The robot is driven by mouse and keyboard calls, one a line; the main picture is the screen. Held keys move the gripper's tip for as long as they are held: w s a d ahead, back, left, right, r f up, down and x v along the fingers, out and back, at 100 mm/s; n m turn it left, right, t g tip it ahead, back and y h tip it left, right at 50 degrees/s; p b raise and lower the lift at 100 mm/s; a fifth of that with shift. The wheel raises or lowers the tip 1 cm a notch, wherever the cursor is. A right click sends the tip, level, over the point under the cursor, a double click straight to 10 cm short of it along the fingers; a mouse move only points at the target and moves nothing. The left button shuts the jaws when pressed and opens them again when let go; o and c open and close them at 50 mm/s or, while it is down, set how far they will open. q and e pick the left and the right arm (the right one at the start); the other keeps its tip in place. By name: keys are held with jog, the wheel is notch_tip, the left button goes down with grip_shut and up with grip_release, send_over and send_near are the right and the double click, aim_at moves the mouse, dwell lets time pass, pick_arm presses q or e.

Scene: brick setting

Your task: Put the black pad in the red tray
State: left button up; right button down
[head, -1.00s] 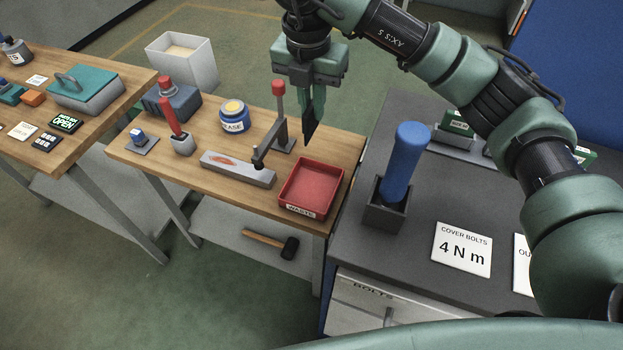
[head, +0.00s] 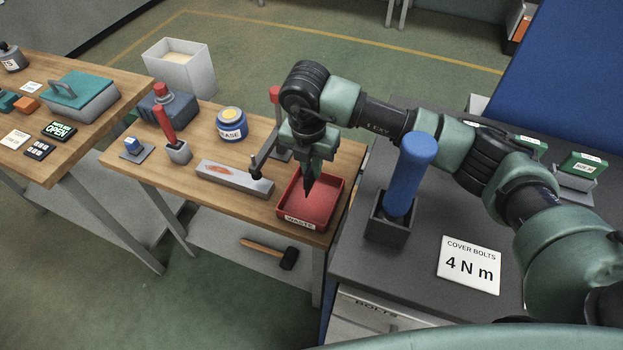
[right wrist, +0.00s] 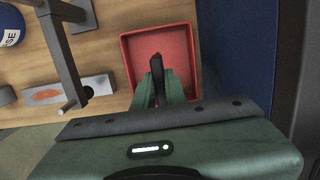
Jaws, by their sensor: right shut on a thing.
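The red tray (head: 326,207), labelled WASTE, sits on the wooden bench near its right end. My right gripper (head: 309,180) points down over the tray. It is shut on the black pad (head: 308,190), a thin dark piece that hangs below the fingertips. In the right wrist view the black pad (right wrist: 156,70) shows edge-on between the fingers (right wrist: 158,88), with the red tray (right wrist: 128,62) beneath it. The tray floor that shows is empty. I cannot tell whether the pad touches the floor. My left gripper is not in view.
A clamp stand with a red knob (head: 275,94) and a grey block (head: 235,178) stand just left of the tray. A blue cylinder in a dark holder (head: 390,222) stands to the right. A blue jar (head: 232,128) stands behind.

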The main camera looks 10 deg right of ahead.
aim_at(310, 169)
notch_tip(310, 169, down, 6)
jog(key=shift+f+p, duration=0.15)
jog(key=shift+p, duration=0.35)
jog(key=c, duration=1.9)
grip_release()
jog(key=shift+f, duration=0.15)
jog(key=o, duration=0.4)
jog(key=shift+o, duration=0.2)
jog(key=shift+r, duration=0.2)
jog(key=r+b, duration=0.1)
jog(key=r, duration=0.2)
jog(key=r+b, duration=0.1)
jog(key=r, duration=0.3)
jog(key=s+a+r+b, duration=0.1)
jog(key=r, duration=0.3)
jog(key=shift+s+r, duration=0.15)
jog(key=shift+r, duration=0.35)
